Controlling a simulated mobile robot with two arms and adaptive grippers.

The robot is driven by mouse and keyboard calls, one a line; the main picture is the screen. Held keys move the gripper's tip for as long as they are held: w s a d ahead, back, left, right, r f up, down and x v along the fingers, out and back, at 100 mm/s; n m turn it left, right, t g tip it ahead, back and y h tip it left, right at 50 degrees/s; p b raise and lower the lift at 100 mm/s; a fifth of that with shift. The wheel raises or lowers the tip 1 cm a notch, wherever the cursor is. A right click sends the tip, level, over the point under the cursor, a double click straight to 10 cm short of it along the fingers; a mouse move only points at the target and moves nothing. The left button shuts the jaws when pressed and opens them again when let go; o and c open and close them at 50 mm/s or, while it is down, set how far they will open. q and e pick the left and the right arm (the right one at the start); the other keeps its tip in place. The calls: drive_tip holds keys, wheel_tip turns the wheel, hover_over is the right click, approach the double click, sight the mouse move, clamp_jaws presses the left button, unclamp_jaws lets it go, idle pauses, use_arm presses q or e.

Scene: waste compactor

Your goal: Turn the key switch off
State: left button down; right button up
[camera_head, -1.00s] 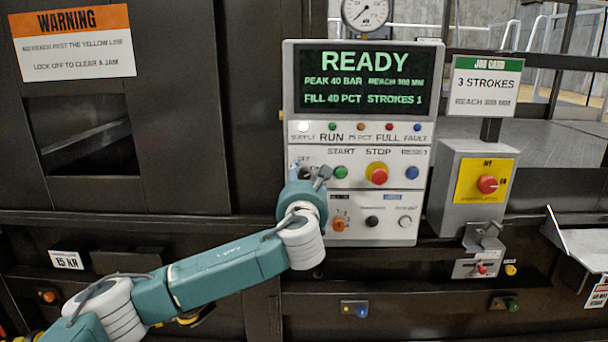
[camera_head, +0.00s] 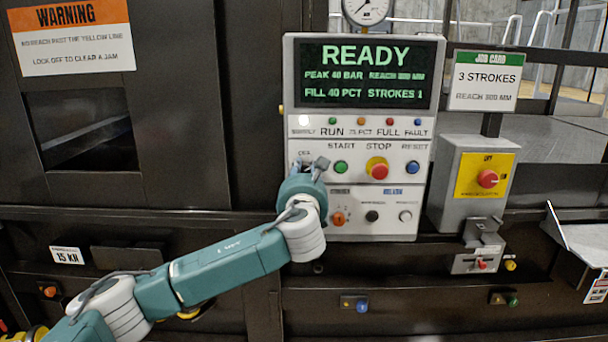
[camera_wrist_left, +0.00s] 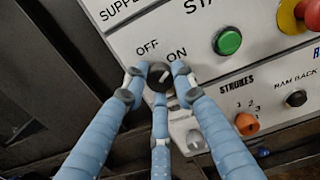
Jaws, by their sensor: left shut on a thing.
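The key switch (camera_wrist_left: 158,75) is a small round dark knob with a pale mark, below the OFF and ON labels in the left wrist view. My left gripper (camera_wrist_left: 159,82) is shut on it, with its blue-sleeved fingers around the knob. I cannot tell exactly which label the mark points to. In the head view my left gripper (camera_head: 312,172) is at the left side of the grey control panel (camera_head: 425,150), and my wrist hides the switch. My right gripper is not in view.
Close by on the panel are the green start button (camera_head: 341,167), red stop button (camera_head: 378,170), blue reset button (camera_head: 412,167) and orange strokes knob (camera_head: 338,219). The screen (camera_head: 365,75) reads READY. A grey isolator box (camera_head: 465,185) stands to the right.

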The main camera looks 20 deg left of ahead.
use_arm(q)
drive_tip(key=shift+f, duration=0.25)
drive_tip(key=n+b, duration=0.3)
drive_tip(key=n, duration=0.7)
drive_tip(key=shift+d+f+n, duration=0.1)
drive_tip(key=shift+d+n, duration=0.05)
drive_tip(key=shift+n, duration=0.25)
drive_tip(key=shift+b, duration=0.3)
drive_tip(key=c, duration=1.4)
unclamp_jaws()
drive_tip(key=shift+r, duration=0.2)
drive_tip(key=v, duration=1.2)
